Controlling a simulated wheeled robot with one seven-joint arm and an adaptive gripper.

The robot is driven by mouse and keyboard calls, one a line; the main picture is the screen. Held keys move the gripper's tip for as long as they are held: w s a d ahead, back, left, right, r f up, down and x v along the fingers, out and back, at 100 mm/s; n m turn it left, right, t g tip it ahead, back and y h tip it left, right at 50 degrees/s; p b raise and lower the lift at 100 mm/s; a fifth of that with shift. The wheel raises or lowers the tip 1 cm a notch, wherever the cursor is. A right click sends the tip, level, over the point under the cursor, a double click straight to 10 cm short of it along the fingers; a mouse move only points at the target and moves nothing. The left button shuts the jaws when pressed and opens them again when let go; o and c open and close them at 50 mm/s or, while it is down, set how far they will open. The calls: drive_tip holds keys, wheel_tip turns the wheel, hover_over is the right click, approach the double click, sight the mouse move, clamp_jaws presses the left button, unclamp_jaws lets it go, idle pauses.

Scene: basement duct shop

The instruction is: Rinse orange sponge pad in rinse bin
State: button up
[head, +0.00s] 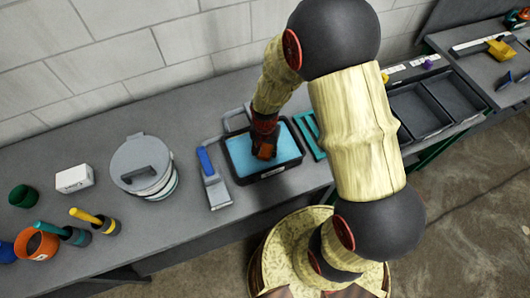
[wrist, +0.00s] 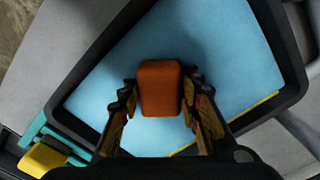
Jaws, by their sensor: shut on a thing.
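The orange sponge pad (wrist: 160,88) is held between the two fingers of my gripper (wrist: 160,100) in the wrist view. In the head view my gripper (head: 265,140) points down over the bin, with the orange pad (head: 264,151) at its tip. The rinse bin (head: 240,179) is a black rectangular tub of light blue water, also in the wrist view (wrist: 287,38). The pad is within the bin's outline, over or in the water; I cannot tell whether it touches the water. The fingers hide the pad's sides.
A blue-handled scraper (head: 215,190) lies just left of the bin. A teal rack (head: 309,135) stands close on its right. A lidded grey pot (head: 142,165) stands further left. Empty black trays (head: 418,110) are at the right.

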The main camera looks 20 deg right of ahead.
sight(265, 150)
drive_tip(key=shift+r+p, duration=1.75)
drive_tip(key=shift+r, duration=0.95)
